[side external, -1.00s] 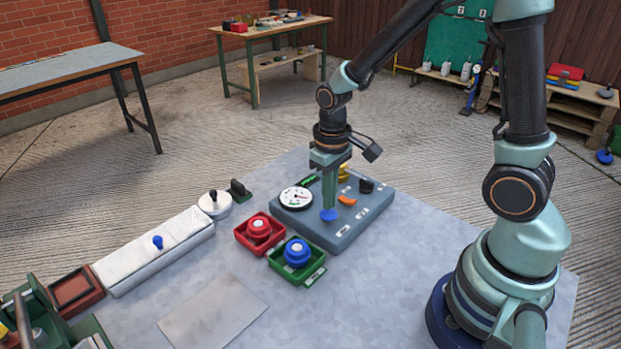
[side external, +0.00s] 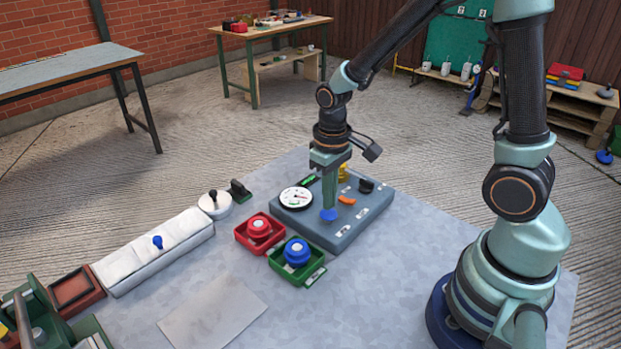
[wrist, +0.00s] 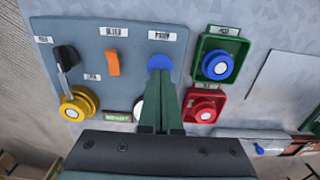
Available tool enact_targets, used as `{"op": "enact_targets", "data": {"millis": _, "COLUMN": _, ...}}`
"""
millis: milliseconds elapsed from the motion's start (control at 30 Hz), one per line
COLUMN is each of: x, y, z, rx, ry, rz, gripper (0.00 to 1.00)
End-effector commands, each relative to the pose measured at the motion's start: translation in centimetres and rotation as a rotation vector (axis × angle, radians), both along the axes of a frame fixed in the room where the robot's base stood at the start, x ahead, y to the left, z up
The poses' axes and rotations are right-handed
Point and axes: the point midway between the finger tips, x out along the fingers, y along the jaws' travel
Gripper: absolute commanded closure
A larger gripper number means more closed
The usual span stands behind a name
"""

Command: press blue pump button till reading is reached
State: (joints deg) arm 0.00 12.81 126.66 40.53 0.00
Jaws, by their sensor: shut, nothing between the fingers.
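The blue pump button (side external: 328,215) sits on the grey-blue control box (side external: 352,232), near its front left corner. My gripper (side external: 329,207) is shut and empty, pointing straight down with its tips at the button, covering part of it. In the wrist view the closed fingers (wrist: 163,76) meet the blue button (wrist: 160,63), below a small white label; whether it is pressed in I cannot tell. The round white gauge (side external: 295,197) is on the box's left corner; its reading is too small to make out. In the wrist view the fingers hide most of the gauge.
The box also carries an orange switch (wrist: 112,63), a black knob (wrist: 66,56) and a yellow knob (wrist: 78,103). Beside it stand a red tray with a red button (side external: 259,227) and a green tray with a blue button (side external: 297,252).

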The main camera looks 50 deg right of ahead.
Motion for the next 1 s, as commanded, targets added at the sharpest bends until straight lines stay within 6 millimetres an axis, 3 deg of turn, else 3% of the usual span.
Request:
{"op": "enact_targets", "data": {"millis": 467, "x": 0.0, "y": 0.0, "z": 0.0, "rx": 0.000, "ry": 0.000, "rz": 0.000, "gripper": 1.00}}
{"op": "enact_targets", "data": {"millis": 1000, "x": 0.0, "y": 0.0, "z": -1.4, "rx": 0.000, "ry": 0.001, "rz": 0.000, "gripper": 1.00}}
